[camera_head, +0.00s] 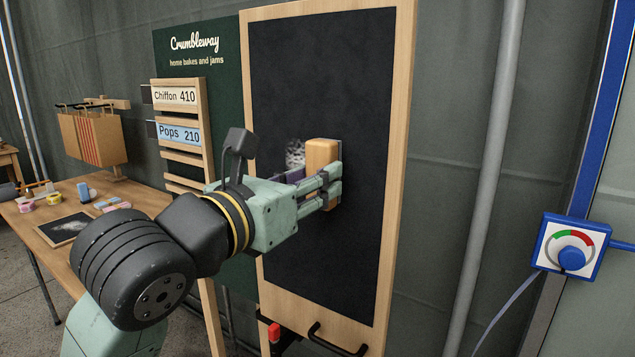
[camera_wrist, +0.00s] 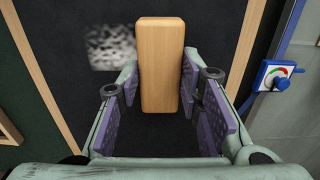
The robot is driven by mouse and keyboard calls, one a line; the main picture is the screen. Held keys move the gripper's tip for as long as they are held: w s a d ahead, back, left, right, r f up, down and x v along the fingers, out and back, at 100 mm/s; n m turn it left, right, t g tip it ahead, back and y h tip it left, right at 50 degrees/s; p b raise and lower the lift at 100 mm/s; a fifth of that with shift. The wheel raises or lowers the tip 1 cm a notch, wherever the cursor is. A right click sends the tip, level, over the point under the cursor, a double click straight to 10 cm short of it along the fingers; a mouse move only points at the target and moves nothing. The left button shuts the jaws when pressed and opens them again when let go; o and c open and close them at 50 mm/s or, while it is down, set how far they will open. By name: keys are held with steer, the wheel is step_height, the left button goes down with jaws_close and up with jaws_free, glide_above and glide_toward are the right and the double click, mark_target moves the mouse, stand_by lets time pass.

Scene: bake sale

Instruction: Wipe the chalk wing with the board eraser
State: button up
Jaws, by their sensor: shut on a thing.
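The chalk wing is a tall black board (camera_head: 310,75) in a light wood frame, seen upright in the head view. My gripper (camera_head: 325,187) is shut on the board eraser (camera_head: 322,156), a wooden block. In the wrist view the eraser (camera_wrist: 161,65) stands lengthwise between the purple finger pads of my gripper (camera_wrist: 163,112). The eraser is at the board's surface; I cannot tell if it touches. A patch of grey-white chalk scribble (camera_wrist: 111,47) lies just left of the eraser. In the head view this scribble (camera_head: 295,152) is partly hidden by my gripper and the eraser.
A green sign board with a price rack (camera_head: 180,95) adjoins the wing at left. A wooden table (camera_head: 20,215) with a small slate (camera_head: 65,229) and small items stands at far left. A blue-framed dial box (camera_head: 571,246) is at right. A black handle (camera_head: 338,340) sits low on the wing.

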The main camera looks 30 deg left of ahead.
steer(key=shift+w+a, duration=0.1)
steer(key=shift+a, duration=0.9)
steer(key=shift+w+a+b, duration=0.15)
steer(key=shift+a+b, duration=0.2)
steer(key=shift+a, duration=1.15)
steer(key=shift+a, duration=0.1)
steer(key=shift+w+a, duration=0.1)
steer(key=shift+a, duration=1.3)
steer(key=shift+w+a, duration=0.15)
steer(key=shift+a, duration=1.4)
steer(key=shift+d, duration=0.1)
